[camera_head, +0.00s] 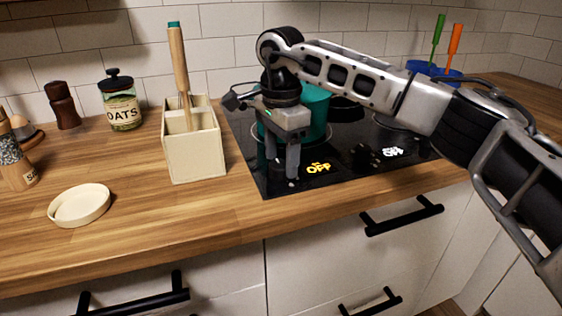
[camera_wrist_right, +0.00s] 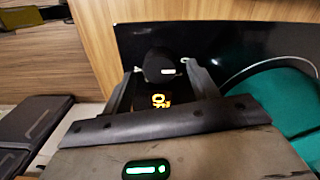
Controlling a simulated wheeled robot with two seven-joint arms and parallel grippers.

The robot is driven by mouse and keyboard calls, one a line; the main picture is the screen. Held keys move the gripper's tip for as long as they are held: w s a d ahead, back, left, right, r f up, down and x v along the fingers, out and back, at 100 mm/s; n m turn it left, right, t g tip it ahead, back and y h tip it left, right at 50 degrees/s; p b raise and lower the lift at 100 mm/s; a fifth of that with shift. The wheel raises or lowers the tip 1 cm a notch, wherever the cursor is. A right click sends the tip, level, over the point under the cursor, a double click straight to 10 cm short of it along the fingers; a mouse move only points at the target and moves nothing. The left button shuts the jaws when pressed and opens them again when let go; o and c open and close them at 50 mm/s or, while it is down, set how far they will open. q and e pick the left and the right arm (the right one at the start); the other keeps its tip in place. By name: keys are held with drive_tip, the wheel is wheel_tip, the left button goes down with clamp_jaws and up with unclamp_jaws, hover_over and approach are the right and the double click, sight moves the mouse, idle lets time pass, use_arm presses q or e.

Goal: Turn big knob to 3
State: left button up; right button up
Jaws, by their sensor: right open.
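A black knob with a short white mark (camera_wrist_right: 160,66) stands on the cooktop, just beyond and between the fingertips in the right wrist view. A lit orange "OFF" readout (camera_head: 318,168) is beside it and also shows in the right wrist view (camera_wrist_right: 161,101). My right gripper (camera_head: 280,177) is open and points down over this knob, which its fingers partly hide in the head view. I cannot tell whether the fingers touch it. A second black knob (camera_head: 365,157) is to the right, beside a white readout (camera_head: 393,152). My left gripper is not in view.
A teal pot (camera_head: 313,112) stands on the black cooktop (camera_head: 340,184) behind the right gripper. A cream utensil holder (camera_head: 196,153) is close to the left. A round cream lid (camera_head: 79,205) and an oats jar (camera_head: 122,101) are farther left. The wooden counter in front is clear.

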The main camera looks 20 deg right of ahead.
drive_tip(key=shift+f, duration=0.8)
drive_tip(key=c, duration=1)
